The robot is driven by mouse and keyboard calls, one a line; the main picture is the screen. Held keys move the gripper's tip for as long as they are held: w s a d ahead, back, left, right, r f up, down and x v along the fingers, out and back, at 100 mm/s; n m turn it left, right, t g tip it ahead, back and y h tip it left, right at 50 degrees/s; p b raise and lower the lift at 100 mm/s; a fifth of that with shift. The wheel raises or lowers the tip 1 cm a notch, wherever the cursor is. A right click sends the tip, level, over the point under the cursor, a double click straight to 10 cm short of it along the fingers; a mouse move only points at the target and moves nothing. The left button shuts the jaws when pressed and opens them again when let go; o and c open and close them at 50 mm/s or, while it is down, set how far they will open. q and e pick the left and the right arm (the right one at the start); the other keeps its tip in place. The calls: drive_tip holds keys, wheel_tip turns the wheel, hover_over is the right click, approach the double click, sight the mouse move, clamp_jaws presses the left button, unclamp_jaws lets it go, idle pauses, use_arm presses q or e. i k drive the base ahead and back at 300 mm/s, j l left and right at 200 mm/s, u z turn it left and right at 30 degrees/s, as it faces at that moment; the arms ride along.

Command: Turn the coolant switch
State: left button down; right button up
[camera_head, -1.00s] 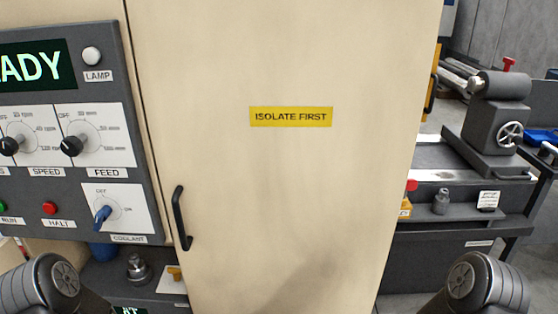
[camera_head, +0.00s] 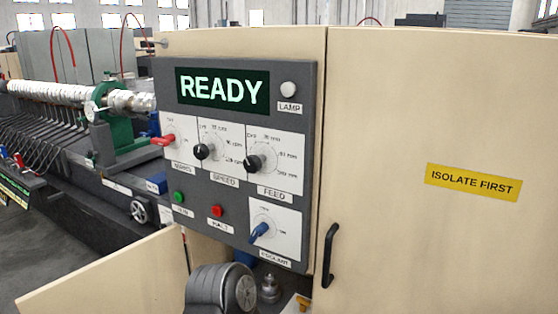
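The coolant switch (camera_head: 260,231) is a blue lever knob on a white plate at the lower right of the dark grey control panel (camera_head: 238,110). Its handle points down and left. The label below it is small and slanted. A dark rounded link of my own arm shows at the bottom centre, below the panel. Neither of my grippers is in the picture, so their state and distance from the switch are hidden.
The panel also bears a READY display (camera_head: 222,88), black speed (camera_head: 203,152) and feed (camera_head: 254,163) knobs, a red lever (camera_head: 163,140), and green (camera_head: 179,197) and red (camera_head: 217,211) buttons. A closed cabinet door (camera_head: 430,120) with a black handle (camera_head: 329,255) stands right.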

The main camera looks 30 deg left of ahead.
sight(259, 230)
drive_tip(key=u, duration=1.3)
